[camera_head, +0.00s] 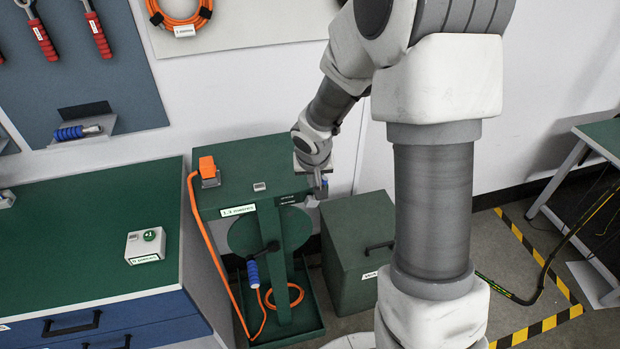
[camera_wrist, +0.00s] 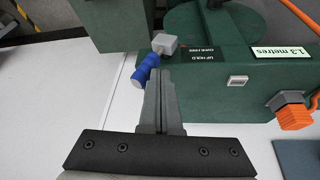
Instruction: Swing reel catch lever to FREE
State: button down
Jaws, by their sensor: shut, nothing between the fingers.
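The catch lever has a blue ribbed grip (camera_wrist: 145,69) and a grey block (camera_wrist: 165,43) at its end, at the side edge of the green reel stand in the wrist view. A dark label (camera_wrist: 202,56) beside it reads "UP HOLD" and "OVER FREE". My gripper (camera_wrist: 158,72) is shut and empty, its fingertips close beside the blue grip; I cannot tell whether they touch. In the head view my gripper (camera_head: 318,180) is at the right end of the green reel stand (camera_head: 240,170), and the lever there is mostly hidden.
A green bin (camera_head: 358,240) stands to the right and a green-topped cabinet (camera_head: 85,250) to the left. The wall is close behind.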

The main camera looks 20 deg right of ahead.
jog(key=shift+d+f, duration=0.1)
jog(key=shift+d, duration=0.8)
jog(key=shift+s+d+f+b, duration=0.1)
jog(key=shift+d+f+b, duration=0.35)
jog(key=shift+d, duration=0.45)
jog(key=shift+s+d+f+b, duration=0.1)
jog(key=shift+d+f+b, duration=0.25)
jog(key=shift+d, duration=0.55)
jog(key=shift+s+d+f, duration=0.1)
jog(key=shift+d+f, duration=0.15)
jog(key=s+d+r+p, duration=0.2)
jog(key=s+r+p, duration=0.1)
jog(key=r, duration=0.9)
jog(key=shift+s+p, duration=0.15)
jog(key=shift+p, duration=0.25)
jog(key=shift+r, duration=0.1)
